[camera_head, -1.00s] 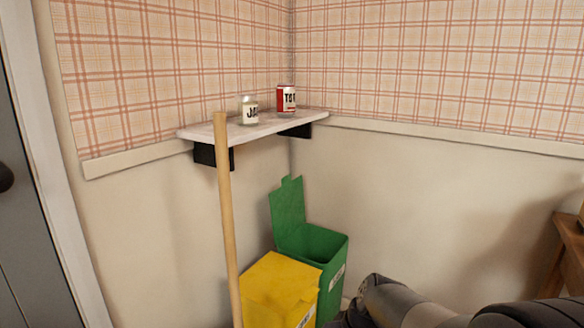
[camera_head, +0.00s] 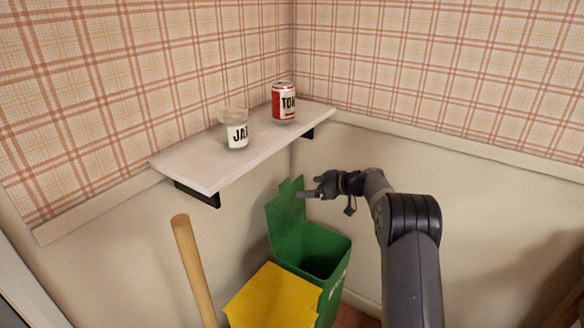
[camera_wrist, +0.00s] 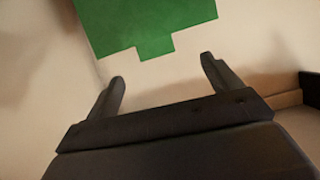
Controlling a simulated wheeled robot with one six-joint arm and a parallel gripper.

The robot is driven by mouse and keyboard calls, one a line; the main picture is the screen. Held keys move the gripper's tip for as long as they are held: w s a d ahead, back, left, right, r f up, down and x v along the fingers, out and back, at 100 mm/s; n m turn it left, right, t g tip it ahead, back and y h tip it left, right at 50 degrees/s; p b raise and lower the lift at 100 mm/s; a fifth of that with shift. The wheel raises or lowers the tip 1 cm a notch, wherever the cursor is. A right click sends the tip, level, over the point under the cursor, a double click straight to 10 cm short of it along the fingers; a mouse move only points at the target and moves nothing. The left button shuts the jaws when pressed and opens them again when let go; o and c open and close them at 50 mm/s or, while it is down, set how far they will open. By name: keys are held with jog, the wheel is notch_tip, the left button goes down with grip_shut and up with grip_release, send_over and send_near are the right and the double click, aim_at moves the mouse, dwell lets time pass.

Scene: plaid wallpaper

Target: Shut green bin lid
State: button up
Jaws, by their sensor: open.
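The green bin (camera_head: 320,262) stands in the corner with its mouth open. Its green lid (camera_head: 287,222) is raised, tilted up against the wall side, with a small tab at its top edge. My gripper (camera_head: 312,189) is in front of the lid's upper right part in the head view; whether it touches cannot be told there. In the wrist view my gripper (camera_wrist: 163,82) is open and empty, and the lid (camera_wrist: 150,20) with its tab lies beyond the fingertips, apart from them.
A yellow bin (camera_head: 272,298) with its lid down stands beside the green one. A wooden pole (camera_head: 194,270) rises at front left. A shelf (camera_head: 190,163) above holds a jar (camera_head: 236,130) and a red can (camera_head: 284,103). The wall right of the bins is bare.

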aim_at(285, 185)
jog(key=x, duration=0.7)
jog(key=w+p+x, duration=0.1)
jog(key=x, duration=0.3)
jog(key=shift+w+d+r, duration=0.1)
jog(key=shift+r, duration=0.25)
jog(key=shift+c, duration=0.5)
jog(key=c, duration=1.3)
jog(key=shift+d+f+b, duration=0.1)
jog(key=shift+d+b, duration=0.05)
jog(key=shift+b, duration=0.3)
